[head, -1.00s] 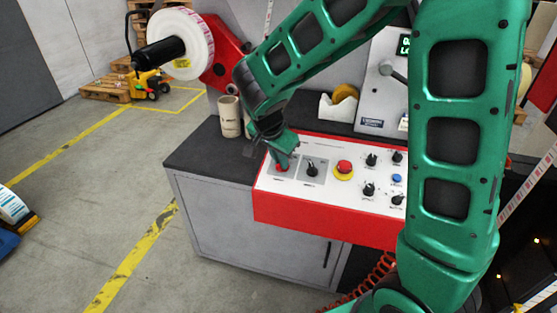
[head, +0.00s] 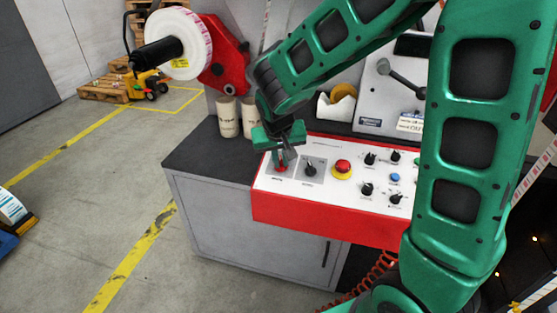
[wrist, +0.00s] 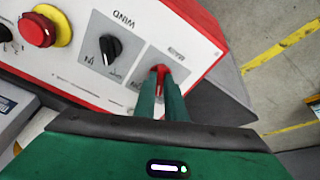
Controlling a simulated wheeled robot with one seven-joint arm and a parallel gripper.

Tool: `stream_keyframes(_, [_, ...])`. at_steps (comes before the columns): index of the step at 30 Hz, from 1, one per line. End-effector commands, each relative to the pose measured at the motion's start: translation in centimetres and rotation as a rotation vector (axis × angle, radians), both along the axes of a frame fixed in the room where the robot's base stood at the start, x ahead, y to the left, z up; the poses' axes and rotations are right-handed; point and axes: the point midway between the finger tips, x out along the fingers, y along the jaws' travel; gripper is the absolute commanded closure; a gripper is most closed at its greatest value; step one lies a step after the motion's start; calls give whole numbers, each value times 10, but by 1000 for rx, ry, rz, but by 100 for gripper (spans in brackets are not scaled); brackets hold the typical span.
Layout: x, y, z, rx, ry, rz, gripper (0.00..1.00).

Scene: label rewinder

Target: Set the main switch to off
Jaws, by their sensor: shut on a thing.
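The main switch (head: 282,169) is a small red rotary knob on a grey plate at the left end of the white-topped control panel (head: 322,187). My gripper (head: 280,162) reaches down onto it from above. In the wrist view, the two green fingers of my gripper (wrist: 161,82) are closed around the red knob of the main switch (wrist: 160,69), one on each side. The fingers hide much of the knob and part of its labels, so I cannot tell its exact setting.
A black selector knob (head: 310,168) sits just right of the switch, then a red emergency stop button (head: 342,167) on a yellow base. More black knobs and a blue button (head: 395,178) lie farther right. Cardboard cores (head: 228,117) stand behind on the dark countertop.

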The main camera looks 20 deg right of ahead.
Motion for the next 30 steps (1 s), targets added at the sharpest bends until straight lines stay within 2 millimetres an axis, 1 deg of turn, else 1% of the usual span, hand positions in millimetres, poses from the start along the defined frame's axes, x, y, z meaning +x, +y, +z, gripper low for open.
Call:
stream_keyframes(1, [5,2,4,0,-11,22,100])
stream_keyframes(9, [5,1,4,-16,-1,87,100])
stream_keyframes(23, [5,1,4,-19,1,97,100])
stream_keyframes(24, [5,1,4,-19,1,97,80])
stream_keyframes(25, [5,1,4,-19,2,97,73])
stream_keyframes(26, [4,1,4,-19,3,97,71])
stream_keyframes(30, [3,0,2,-20,7,96,71])
